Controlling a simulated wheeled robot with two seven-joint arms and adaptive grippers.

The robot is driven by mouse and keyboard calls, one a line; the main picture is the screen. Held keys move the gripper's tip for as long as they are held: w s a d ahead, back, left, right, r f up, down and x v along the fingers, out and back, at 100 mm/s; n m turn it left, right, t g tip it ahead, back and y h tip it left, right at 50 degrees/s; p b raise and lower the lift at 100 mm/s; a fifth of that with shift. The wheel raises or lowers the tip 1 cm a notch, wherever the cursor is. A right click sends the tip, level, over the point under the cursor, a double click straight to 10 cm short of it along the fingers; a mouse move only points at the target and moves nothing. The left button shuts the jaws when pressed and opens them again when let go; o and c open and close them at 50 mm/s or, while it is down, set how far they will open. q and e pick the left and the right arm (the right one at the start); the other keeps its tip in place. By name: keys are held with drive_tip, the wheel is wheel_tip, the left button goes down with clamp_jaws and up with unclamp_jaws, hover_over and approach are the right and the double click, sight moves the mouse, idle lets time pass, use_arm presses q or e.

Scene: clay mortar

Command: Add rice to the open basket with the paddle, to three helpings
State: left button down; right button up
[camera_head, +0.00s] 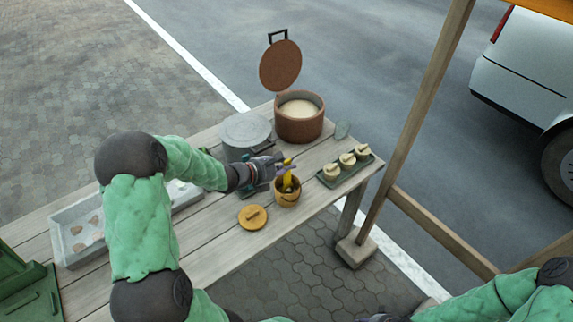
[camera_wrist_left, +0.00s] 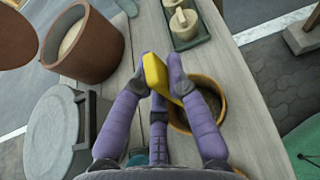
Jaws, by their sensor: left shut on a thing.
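My left gripper (camera_head: 281,171) is shut on a yellow paddle (camera_head: 287,185); in the left wrist view its purple fingers (camera_wrist_left: 158,82) close around the paddle (camera_wrist_left: 157,76). The paddle points down at the open basket (camera_head: 288,199), with its lower part over or inside the rim. The basket also shows in the left wrist view (camera_wrist_left: 213,90); its inside is shaded, and I cannot tell whether rice is in it. Pale rice (camera_head: 299,108) fills the reddish-brown pot (camera_head: 299,129), whose lid (camera_head: 281,65) stands raised. My right arm enters at the bottom right; its gripper is out of view.
A round yellow lid (camera_head: 252,217) lies left of the basket. A grey lidded pot (camera_head: 246,133) stands behind the left gripper. A dark tray (camera_head: 331,182) with several small lidded baskets (camera_head: 347,160) is to the right. A pale tray (camera_head: 69,217) lies at the left. A wooden post (camera_head: 420,110) rises beyond the table's right end.

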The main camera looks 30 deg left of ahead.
use_arm(q)
drive_tip(key=shift+f+b, duration=0.45)
drive_tip(key=shift+f, duration=0.05)
idle(0.4)
idle(0.5)
wheel_tip(320, 180, up, 13)
drive_tip(key=p, duration=1)
drive_tip(key=shift+r, duration=0.15)
idle(1.0)
drive_tip(key=b, duration=0.3)
drive_tip(key=shift+f, duration=0.3)
drive_tip(key=shift+r+b, duration=0.1)
drive_tip(key=shift+b, duration=0.8)
